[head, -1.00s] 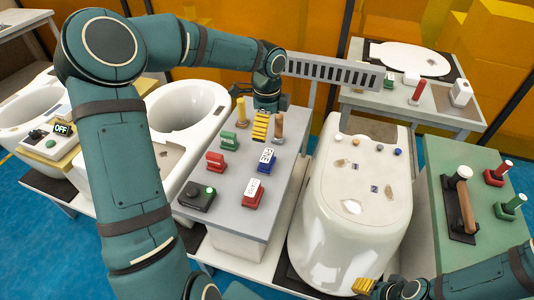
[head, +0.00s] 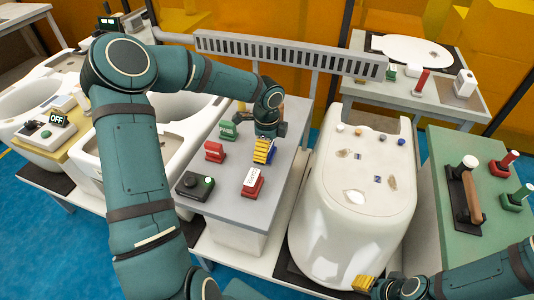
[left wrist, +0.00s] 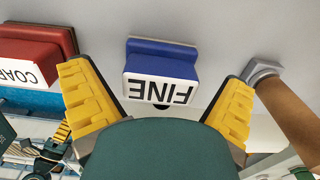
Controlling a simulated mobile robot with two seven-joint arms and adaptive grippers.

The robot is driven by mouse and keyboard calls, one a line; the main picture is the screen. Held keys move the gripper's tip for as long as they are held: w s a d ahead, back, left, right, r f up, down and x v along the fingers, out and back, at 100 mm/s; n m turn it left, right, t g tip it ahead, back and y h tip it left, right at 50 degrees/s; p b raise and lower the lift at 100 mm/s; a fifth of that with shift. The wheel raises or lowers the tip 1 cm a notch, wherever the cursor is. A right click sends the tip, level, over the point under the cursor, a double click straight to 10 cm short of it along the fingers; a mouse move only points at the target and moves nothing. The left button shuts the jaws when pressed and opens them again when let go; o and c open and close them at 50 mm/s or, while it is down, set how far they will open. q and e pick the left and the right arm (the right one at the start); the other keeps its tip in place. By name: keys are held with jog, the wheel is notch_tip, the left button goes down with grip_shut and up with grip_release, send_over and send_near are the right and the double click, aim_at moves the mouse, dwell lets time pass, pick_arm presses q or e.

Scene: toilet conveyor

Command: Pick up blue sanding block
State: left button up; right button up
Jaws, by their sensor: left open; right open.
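The blue sanding block (left wrist: 163,58), with a white face marked FINE, sits on the grey bench. In the left wrist view it lies between my two yellow fingers, with visible gaps on both sides. In the head view my left gripper (head: 263,150) is over it and hides most of it; a bit of blue shows beside the fingers. My left gripper (left wrist: 155,78) is open and empty. My right gripper (head: 363,284) is at the bottom edge of the head view, far from the block, with its fingers partly in view.
A red block marked COARSE (left wrist: 30,55) is close beside the blue one; it also shows in the head view (head: 253,183). A wooden handle (left wrist: 290,120) stands on the other side. More red (head: 214,152) and green (head: 228,131) blocks and a button box (head: 195,186) share the bench.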

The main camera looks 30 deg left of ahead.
pick_arm(q)
jog(key=shift+f, duration=0.35)
jog(key=shift+c, duration=0.3)
jog(key=c, duration=1.2)
jog(key=shift+r, duration=0.1)
notch_tip(320, 180, up, 10)
jog(key=shift+f+p, duration=0.1)
jog(key=shift+p, duration=1.15)
